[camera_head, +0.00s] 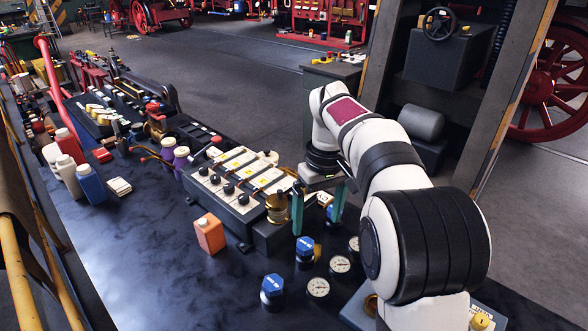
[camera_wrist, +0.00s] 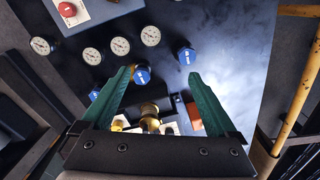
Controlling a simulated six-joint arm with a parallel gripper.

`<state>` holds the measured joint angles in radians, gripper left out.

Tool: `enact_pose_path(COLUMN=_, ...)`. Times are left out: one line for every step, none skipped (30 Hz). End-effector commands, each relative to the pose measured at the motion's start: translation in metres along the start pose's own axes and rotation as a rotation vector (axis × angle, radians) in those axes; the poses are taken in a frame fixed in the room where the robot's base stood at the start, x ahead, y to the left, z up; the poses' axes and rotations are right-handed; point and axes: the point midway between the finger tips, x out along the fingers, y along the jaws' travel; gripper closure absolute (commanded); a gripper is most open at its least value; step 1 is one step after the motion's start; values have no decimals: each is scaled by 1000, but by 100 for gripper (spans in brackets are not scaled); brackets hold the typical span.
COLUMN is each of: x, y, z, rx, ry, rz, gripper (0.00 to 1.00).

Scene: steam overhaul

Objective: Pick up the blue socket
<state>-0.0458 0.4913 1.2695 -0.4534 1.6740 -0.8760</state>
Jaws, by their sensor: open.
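Several blue hexagonal pieces with white marks stand in a row on the dark bench; I cannot tell which one is the task's blue socket. The front one (camera_head: 272,287) also shows in the wrist view (camera_wrist: 187,56). The middle one (camera_head: 305,248) appears in the wrist view (camera_wrist: 142,75) between my fingers, farther off. The third (camera_head: 329,211) is partly hidden by my gripper in the head view and lies at the left finger's outer side in the wrist view (camera_wrist: 94,95). My gripper (camera_head: 317,228) has green fingers, spread open and empty, pointing down above the row.
Round white gauges (camera_head: 318,288) lie right of the row. A grey block with black knobs (camera_head: 232,196) and a brass fitting (camera_head: 280,208) stand close on the left. An orange bottle (camera_head: 209,234) stands farther left. The bench front-left is bare.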

Motion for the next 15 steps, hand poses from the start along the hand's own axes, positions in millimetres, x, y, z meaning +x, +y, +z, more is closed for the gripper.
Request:
enact_pose_path(x=20, y=12, z=-32, rx=-98, ry=-8, rz=10, gripper=6)
enact_pose_path(x=30, y=19, z=-48, rx=-159, ry=-10, rz=17, gripper=6)
enact_pose_path(x=44, y=25, z=-65, rx=-231, ry=-12, rz=26, gripper=6)
enact_pose_path(x=54, y=29, z=-76, rx=-278, ry=-14, rz=31, gripper=6)
enact_pose_path(x=63, y=32, z=-84, rx=-320, ry=-15, rz=37, gripper=6)
enact_pose_path(x=73, y=35, z=-92, rx=-364, ry=-16, rz=41, gripper=6)
enact_pose_path(x=79, y=37, z=-97, rx=-391, ry=-18, rz=45, gripper=6)
enact_pose_path(x=83, y=39, z=-100, rx=-412, ry=-18, rz=48, gripper=6)
enact_pose_path(x=88, y=40, z=-103, rx=-431, ry=-18, rz=50, gripper=6)
enact_pose_path(x=92, y=40, z=-104, rx=-440, ry=-19, rz=51, gripper=6)
enact_pose_path(x=97, y=41, z=-104, rx=-444, ry=-20, rz=51, gripper=6)
enact_pose_path(x=106, y=41, z=-104, rx=-448, ry=-21, rz=50, gripper=6)
enact_pose_path(x=114, y=41, z=-104, rx=-447, ry=-22, rz=50, gripper=6)
enact_pose_path(x=123, y=42, z=-104, rx=-447, ry=-22, rz=49, gripper=6)
enact_pose_path(x=136, y=42, z=-104, rx=-446, ry=-22, rz=50, gripper=6)
